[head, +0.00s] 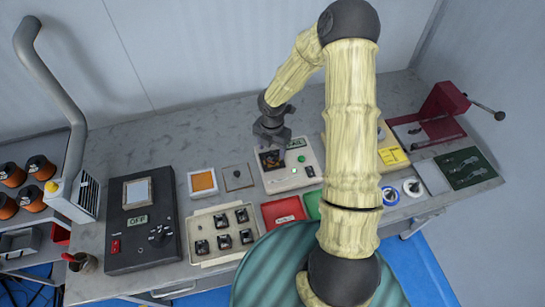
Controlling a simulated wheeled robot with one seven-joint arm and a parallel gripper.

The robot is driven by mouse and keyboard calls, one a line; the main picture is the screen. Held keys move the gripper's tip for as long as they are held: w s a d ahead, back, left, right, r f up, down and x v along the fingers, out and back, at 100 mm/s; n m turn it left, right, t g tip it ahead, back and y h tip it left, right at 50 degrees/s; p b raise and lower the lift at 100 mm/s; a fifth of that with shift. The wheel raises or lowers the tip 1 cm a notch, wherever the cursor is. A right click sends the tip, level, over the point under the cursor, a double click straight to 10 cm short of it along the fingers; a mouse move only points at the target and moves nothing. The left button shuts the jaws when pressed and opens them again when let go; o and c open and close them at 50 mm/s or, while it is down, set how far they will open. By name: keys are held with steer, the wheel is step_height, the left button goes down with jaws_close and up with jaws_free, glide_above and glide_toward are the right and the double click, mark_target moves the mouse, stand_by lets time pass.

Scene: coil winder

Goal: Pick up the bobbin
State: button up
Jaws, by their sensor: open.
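Several small dark pieces that look like bobbins (222,219) stand in a pale tray (204,213) nearer to me, left of the device. Which piece is the bobbin is too small to tell.
A black box reading OFF (143,220) stands left of the tray. Red (283,211) and green bins lie before the device, partly behind my arm. A red hand-crank winder (443,103) is at the far right. Orange spools (12,174) sit far left. The back bench is clear.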

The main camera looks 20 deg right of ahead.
mark_target(272, 154)
steer(key=shift+f, duration=2)
steer(key=c, duration=1.1)
steer(key=shift+c, duration=0.2)
step_height(272, 154, up, 10)
steer(key=shift+w, duration=0.1)
